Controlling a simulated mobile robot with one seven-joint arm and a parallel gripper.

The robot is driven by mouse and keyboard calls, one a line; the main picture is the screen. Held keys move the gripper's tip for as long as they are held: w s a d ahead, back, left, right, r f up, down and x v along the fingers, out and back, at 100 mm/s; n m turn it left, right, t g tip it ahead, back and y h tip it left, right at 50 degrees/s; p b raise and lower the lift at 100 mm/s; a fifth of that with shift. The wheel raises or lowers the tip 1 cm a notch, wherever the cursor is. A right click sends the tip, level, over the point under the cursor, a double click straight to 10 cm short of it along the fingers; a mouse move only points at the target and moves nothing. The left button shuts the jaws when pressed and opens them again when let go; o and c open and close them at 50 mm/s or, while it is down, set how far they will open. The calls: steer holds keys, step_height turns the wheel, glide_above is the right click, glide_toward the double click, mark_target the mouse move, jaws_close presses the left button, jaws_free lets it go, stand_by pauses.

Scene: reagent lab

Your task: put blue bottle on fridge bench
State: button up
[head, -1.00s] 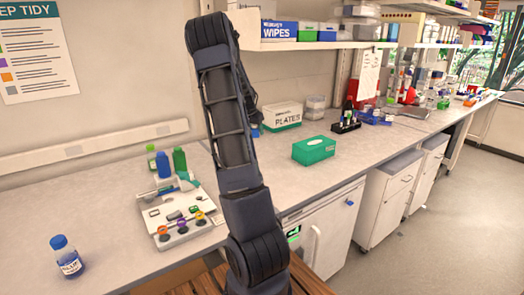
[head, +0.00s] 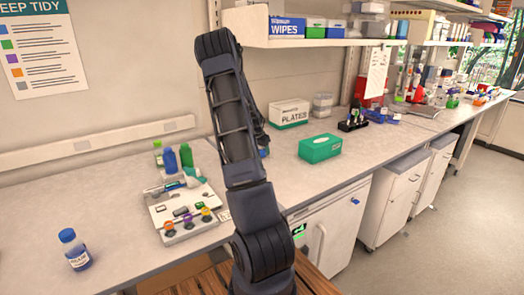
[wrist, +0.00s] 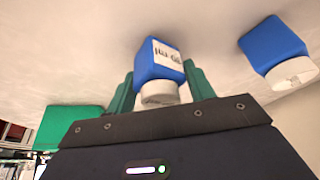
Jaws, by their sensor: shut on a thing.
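My gripper (wrist: 160,72) shows in the wrist view with its green fingers on either side of a blue bottle (wrist: 157,60). The bottle has a white label and a pale cap, and my gripper is shut on it. The pale bench surface is close to its base; I cannot tell whether they touch. A second blue bottle (wrist: 272,48) with a white cap stands apart to the right. In the head view my arm hides the gripper; a small patch of blue shows beside it. The white fridge (head: 322,235) is under the bench (head: 300,183).
A green box (head: 320,148) and a white plates box (head: 290,114) stand on the bench right of my arm. On the left are a blue-capped bottle (head: 75,250), an instrument tray (head: 190,228) and a blue bottle (head: 170,160) near green ones. A shelf (head: 320,42) overhangs the back.

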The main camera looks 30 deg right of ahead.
steer(key=shift+f, duration=0.15)
steer(key=o, duration=1)
steer(key=shift+c, duration=0.2)
steer(key=v, duration=1.2)
steer(key=s+a+r+n+t+y, duration=0.1)
steer(key=s+a+r+n, duration=0.1)
steer(key=s+a+r, duration=0.3)
steer(key=s+a+r+n+y, duration=0.1)
steer(key=s+a+r, duration=0.15)
steer(key=a, duration=0.55)
steer(key=s+a+r+n, duration=0.3)
steer(key=s+a, duration=0.4)
steer(key=s, duration=0.2)
steer(key=s+a+r+n+t+y, duration=0.1)
steer(key=s+a+n, duration=0.3)
steer(key=s+a, duration=0.4)
steer(key=s+a+r+n+y, duration=0.1)
steer(key=s+a+r+n, duration=0.2)
steer(key=s+a, duration=0.4)
steer(key=s+r, duration=0.1)
steer(key=s, duration=0.3)
steer(key=shift+a+r+t, duration=0.25)
steer(key=shift+r+t, duration=0.1)
steer(key=shift+t, duration=0.05)
